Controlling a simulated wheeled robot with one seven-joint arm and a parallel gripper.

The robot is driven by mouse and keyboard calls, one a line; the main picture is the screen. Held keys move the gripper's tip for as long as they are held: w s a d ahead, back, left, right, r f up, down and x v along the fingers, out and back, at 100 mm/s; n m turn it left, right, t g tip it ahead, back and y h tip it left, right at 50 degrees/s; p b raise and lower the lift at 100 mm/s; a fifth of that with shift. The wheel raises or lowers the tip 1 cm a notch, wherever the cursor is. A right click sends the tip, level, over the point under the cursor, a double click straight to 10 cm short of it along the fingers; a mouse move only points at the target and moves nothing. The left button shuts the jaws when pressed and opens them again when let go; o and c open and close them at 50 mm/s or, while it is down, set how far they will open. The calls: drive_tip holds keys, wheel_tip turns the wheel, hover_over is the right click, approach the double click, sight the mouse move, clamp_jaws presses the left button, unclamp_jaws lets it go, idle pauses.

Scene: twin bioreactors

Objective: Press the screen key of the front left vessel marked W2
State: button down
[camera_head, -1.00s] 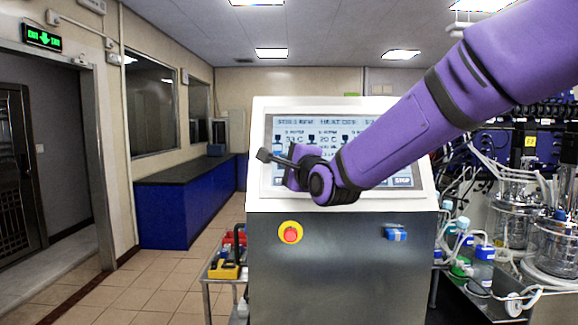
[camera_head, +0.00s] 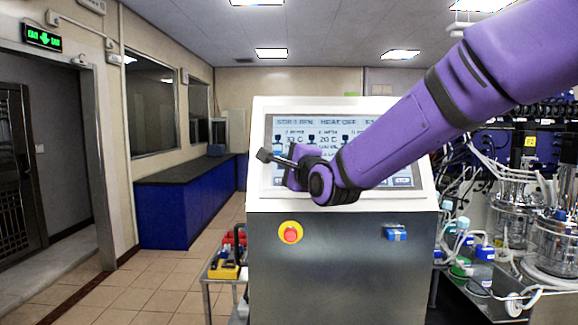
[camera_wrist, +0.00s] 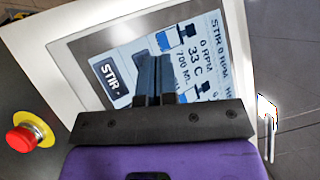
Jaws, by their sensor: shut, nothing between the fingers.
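The touch screen (camera_head: 352,128) sits in the white sloped housing (camera_head: 259,116) of the console, with vessel pictures and readings in columns. My arm covers much of its middle and lower part. In the wrist view the screen (camera_wrist: 100,45) looks tilted, with a dark STIR key (camera_wrist: 111,76) left of my gripper (camera_wrist: 154,72). Readings of 33 C and 700 ML show to the right. My gripper is shut and empty, its fingers pointing at the screen. I cannot tell whether the tips touch it. I can read no W2 mark.
A red stop button (camera_head: 291,233) on a yellow ring and a blue part (camera_head: 396,234) are on the console front. Glass vessels (camera_head: 511,215) with tubing and bottles stand at the right. A cart with a yellow case (camera_head: 224,270) stands at the left. The floor further left is clear.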

drive_tip(key=shift+w+f, duration=0.15)
drive_tip(key=shift+w, duration=0.25)
drive_tip(key=shift+w+f, duration=0.25)
drive_tip(key=shift+w, duration=0.05)
idle(0.9)
idle(0.3)
drive_tip(key=shift+s+r, duration=0.4)
drive_tip(key=shift+s, duration=0.3)
drive_tip(key=s+r, duration=0.1)
drive_tip(key=s, duration=0.2)
drive_tip(key=s+r, duration=0.1)
drive_tip(key=shift+s+a+r, duration=0.1)
drive_tip(key=shift+s+r, duration=0.05)
drive_tip(key=shift+r, duration=0.15)
idle(0.5)
